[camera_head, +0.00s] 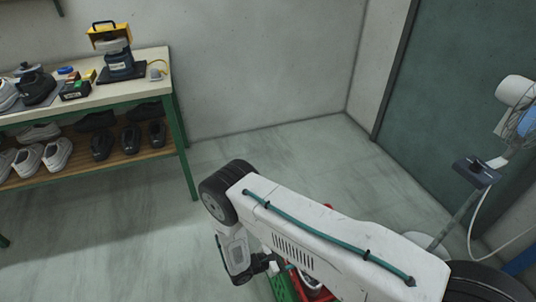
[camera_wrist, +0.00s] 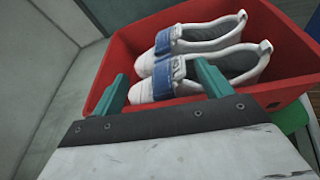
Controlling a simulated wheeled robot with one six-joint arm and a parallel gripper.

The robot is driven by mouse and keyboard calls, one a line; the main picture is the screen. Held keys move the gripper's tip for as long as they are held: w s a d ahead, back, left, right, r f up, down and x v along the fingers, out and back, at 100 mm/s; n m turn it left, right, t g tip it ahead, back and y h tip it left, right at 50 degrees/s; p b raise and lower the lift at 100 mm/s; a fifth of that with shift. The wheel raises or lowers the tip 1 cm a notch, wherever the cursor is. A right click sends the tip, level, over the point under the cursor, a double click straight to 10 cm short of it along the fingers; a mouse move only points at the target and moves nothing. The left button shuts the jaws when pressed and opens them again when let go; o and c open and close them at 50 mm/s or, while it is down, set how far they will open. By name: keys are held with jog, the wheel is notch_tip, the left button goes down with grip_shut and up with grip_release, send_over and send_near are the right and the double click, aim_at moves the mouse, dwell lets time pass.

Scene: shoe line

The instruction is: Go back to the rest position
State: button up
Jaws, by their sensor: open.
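My gripper (camera_wrist: 160,88) is open in the wrist view, its two green fingers spread apart with nothing held between them. Beyond the fingertips, a pair of white shoes with blue straps (camera_wrist: 178,70) lies side by side in a red crate (camera_wrist: 113,63). In the head view my white arm reaches across the lower middle and hides most of the crate. Only small red parts of the crate (camera_head: 318,292) show beneath the arm. My gripper's fingers cannot be made out in the head view.
A green-legged workbench (camera_head: 178,118) stands at the left with shoes on top and on its lower shelf. A blue and yellow machine (camera_head: 117,52) sits on it. A fan (camera_head: 519,112) on a pole stands at the right by a dark green door (camera_head: 445,90). The floor between is clear.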

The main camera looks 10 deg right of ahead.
jog(key=s+d+r+g, duration=0.2)
jog(key=s, duration=0.2)
jog(key=s+d+r+m+g+y, duration=0.15)
jog(key=r+m+g+y, duration=0.35)
jog(key=r, duration=1.4)
jog(key=s+r+m+g+y, duration=0.15)
jog(key=r+m+g, duration=0.45)
jog(key=r, duration=1.4)
jog(key=s+d+r+m+t+y, duration=0.3)
jog(key=s+r, duration=0.5)
jog(key=r, duration=0.3)
jog(key=s+d+r+m+t+y, duration=0.4)
jog(key=s+d+r+m+t, duration=0.1)
jog(key=r, duration=0.6)
jog(key=s+m+t, duration=0.1)
jog(key=s, duration=0.1)
jog(key=shift+s, duration=0.4)
